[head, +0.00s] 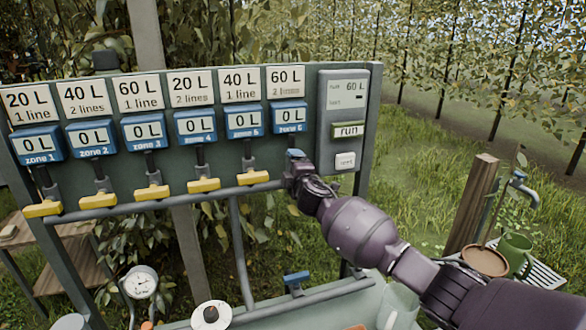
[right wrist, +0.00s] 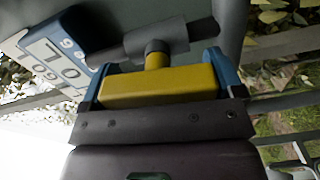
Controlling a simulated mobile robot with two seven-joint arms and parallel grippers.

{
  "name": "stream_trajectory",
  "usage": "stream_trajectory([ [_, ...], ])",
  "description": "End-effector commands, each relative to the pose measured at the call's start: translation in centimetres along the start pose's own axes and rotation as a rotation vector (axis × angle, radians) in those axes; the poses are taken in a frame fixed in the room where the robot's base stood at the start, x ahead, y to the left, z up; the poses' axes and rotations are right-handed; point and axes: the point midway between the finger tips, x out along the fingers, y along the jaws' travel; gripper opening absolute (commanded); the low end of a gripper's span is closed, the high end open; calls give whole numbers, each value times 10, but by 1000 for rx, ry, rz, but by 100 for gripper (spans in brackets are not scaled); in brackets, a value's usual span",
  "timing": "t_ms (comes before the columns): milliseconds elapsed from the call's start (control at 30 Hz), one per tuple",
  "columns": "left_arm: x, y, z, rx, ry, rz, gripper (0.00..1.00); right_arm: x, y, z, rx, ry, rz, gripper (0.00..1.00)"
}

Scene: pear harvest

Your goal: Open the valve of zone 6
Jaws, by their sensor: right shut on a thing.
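The valve board (head: 345,195) carries a row of zone units. The zone 6 display (head: 289,116) is blue and white and reads 0 L, under a 60 L plate (head: 286,82). My right gripper (head: 296,162) is at the zone 6 valve and hides its handle in the head view. In the right wrist view the yellow handle (right wrist: 158,86) sits between my two blue fingertips, which are shut on it. A grey valve body (right wrist: 155,43) lies just beyond it. My left gripper is not in view.
Yellow handles of the other zones, such as zone 5 (head: 253,178), sit in a row to the left. A panel (head: 343,105) with run and reset buttons is right of zone 6. A blue lever (head: 296,277) is on a lower pipe. A gauge (head: 141,283) stands lower left.

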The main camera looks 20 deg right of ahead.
Motion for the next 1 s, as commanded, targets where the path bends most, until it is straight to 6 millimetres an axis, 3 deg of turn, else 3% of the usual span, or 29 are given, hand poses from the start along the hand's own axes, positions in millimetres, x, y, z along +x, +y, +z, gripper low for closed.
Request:
stream_trajectory([
  [300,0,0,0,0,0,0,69,0,-1,0,-123,-1,0,64],
  [867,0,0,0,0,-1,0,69,0,-2,0,-150,-1,0,64],
  [900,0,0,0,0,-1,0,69,0,-2,0,-149,-1,0,93],
  [1000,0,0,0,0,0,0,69,0,-2,0,-148,-1,0,100],
])
